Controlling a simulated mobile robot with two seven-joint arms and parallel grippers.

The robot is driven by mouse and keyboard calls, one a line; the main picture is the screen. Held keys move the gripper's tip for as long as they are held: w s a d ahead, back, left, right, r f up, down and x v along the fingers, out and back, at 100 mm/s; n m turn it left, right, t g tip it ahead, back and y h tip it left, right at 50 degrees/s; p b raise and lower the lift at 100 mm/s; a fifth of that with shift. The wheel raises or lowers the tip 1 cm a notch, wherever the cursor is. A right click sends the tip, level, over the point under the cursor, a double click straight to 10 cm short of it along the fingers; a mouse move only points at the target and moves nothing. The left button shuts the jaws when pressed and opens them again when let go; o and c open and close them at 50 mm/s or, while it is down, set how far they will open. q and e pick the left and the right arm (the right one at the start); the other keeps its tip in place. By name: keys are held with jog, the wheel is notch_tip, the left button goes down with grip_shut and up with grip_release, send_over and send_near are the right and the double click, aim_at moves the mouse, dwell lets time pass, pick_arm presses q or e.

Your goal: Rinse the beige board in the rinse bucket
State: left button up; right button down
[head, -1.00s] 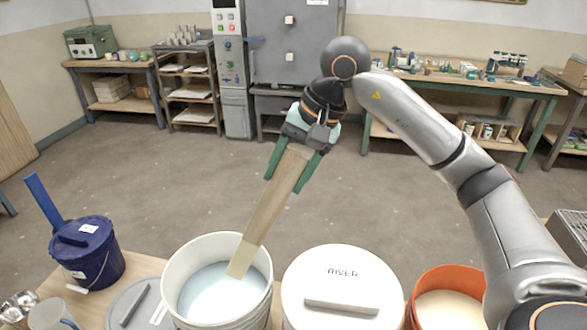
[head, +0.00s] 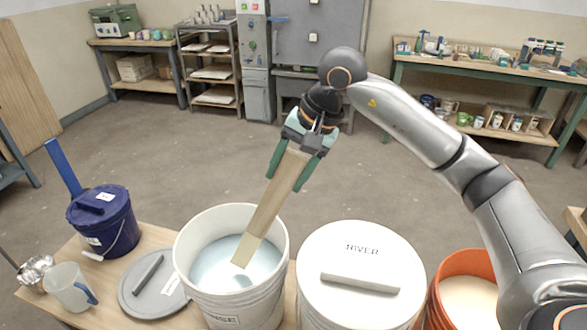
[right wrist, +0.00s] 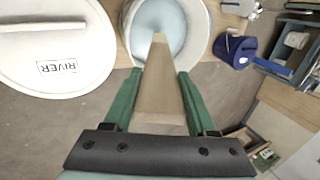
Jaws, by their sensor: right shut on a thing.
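The beige board (head: 268,207) is a long flat strip, tilted with its lower end down inside the rim of the white rinse bucket (head: 238,306). The bucket holds pale blue water (head: 212,262) and its label is partly readable. I cannot tell whether the board's pale tip touches the water. My right gripper (head: 289,170) is shut on the board's upper end, above and behind the bucket. In the right wrist view the board (right wrist: 160,90) runs from between the green fingers (right wrist: 157,100) toward the bucket (right wrist: 128,22). My left gripper is not in view.
A white lidded bucket marked RIVER (head: 345,250) stands close right of the rinse bucket, then an orange bucket (head: 436,300). The floor behind is clear.

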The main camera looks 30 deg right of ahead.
aim_at(264, 215)
jog(key=shift+b+x, duration=0.5)
jog(key=shift+x, duration=0.55)
jog(key=b+x, duration=0.1)
jog(key=x, duration=0.1)
jog(key=shift+f, duration=0.25)
jog(key=b+x, duration=0.2)
jog(key=x, duration=0.1)
jog(key=shift+w+a+f, duration=0.1)
jog(key=shift+w+f, duration=0.05)
jog(key=shift+w+a+f+b, duration=0.1)
jog(key=shift+f+b, duration=0.3)
jog(key=shift+b, duration=0.1)
jog(key=shift+b+x, duration=1.15)
jog(key=shift+x, duration=0.7)
jog(key=shift+w+a+f, duration=0.15)
jog(key=shift+w+f, duration=0.05)
jog(key=shift+f, duration=0.15)
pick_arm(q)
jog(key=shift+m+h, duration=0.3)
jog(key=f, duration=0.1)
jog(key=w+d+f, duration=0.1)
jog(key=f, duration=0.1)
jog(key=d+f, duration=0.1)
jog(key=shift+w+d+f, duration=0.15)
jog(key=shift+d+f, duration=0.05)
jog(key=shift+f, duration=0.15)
